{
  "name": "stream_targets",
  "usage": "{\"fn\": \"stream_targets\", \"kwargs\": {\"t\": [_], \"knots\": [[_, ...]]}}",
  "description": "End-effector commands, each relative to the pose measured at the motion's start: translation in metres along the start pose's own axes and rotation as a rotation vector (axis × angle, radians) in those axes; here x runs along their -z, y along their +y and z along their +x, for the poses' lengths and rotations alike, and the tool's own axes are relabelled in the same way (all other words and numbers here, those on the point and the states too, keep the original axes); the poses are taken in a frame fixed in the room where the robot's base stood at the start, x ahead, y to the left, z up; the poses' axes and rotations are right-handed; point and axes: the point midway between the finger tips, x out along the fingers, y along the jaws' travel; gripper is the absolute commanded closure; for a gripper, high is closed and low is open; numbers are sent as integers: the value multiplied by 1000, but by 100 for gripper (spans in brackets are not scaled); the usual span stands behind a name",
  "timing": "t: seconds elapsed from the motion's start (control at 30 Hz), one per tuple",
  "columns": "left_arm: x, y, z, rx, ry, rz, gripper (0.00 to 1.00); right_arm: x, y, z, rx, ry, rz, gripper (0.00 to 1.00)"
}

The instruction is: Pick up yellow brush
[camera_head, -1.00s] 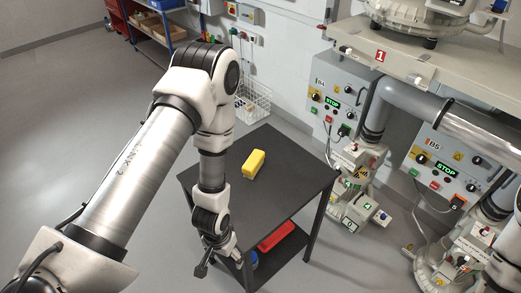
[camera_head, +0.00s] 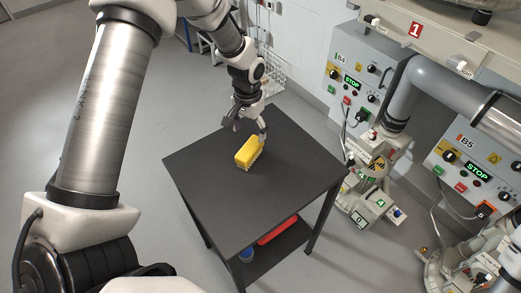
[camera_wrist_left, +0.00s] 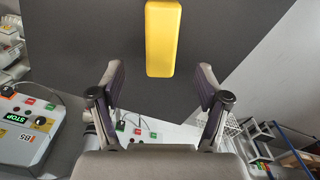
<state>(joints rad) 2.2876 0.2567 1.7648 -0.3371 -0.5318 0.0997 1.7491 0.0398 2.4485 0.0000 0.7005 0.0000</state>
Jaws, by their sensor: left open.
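The yellow brush (camera_head: 248,152) lies on the dark table (camera_head: 210,185), a yellow block with a bristly lower edge in the head view. My left gripper (camera_head: 250,130) is at the brush's far side, close to it; whether it touches cannot be told. In the left wrist view the brush (camera_wrist_left: 163,40) is at the top centre, ahead of and between the two spread fingers of my left gripper (camera_wrist_left: 160,88). The gripper is open and empty. My right gripper is not in view.
A red tray (camera_head: 278,231) and a blue round item (camera_head: 246,254) sit on the table's lower shelf. Control panels (camera_head: 355,85) and grey pipes stand on the right. A wire basket (camera_head: 273,72) is behind the table. The tabletop around the brush is clear.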

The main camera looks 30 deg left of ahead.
Motion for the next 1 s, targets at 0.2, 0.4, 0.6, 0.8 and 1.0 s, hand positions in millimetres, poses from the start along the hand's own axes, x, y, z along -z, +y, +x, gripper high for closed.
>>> {"fn": "stream_targets", "kwargs": {"t": [0.2, 0.4, 0.6, 0.8, 1.0], "knots": [[0, 0, 33, -1, 0, 0, 24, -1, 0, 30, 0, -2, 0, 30], [0, 0, 55, 0, -3, 0, 24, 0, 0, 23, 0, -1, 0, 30], [3, -2, 86, 0, -3, 0, 24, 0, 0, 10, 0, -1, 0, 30], [3, -2, 107, 0, 1, 1, 24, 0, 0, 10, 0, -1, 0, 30], [3, -1, 107, -1, 1, 1, 45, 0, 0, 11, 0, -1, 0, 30]]}}
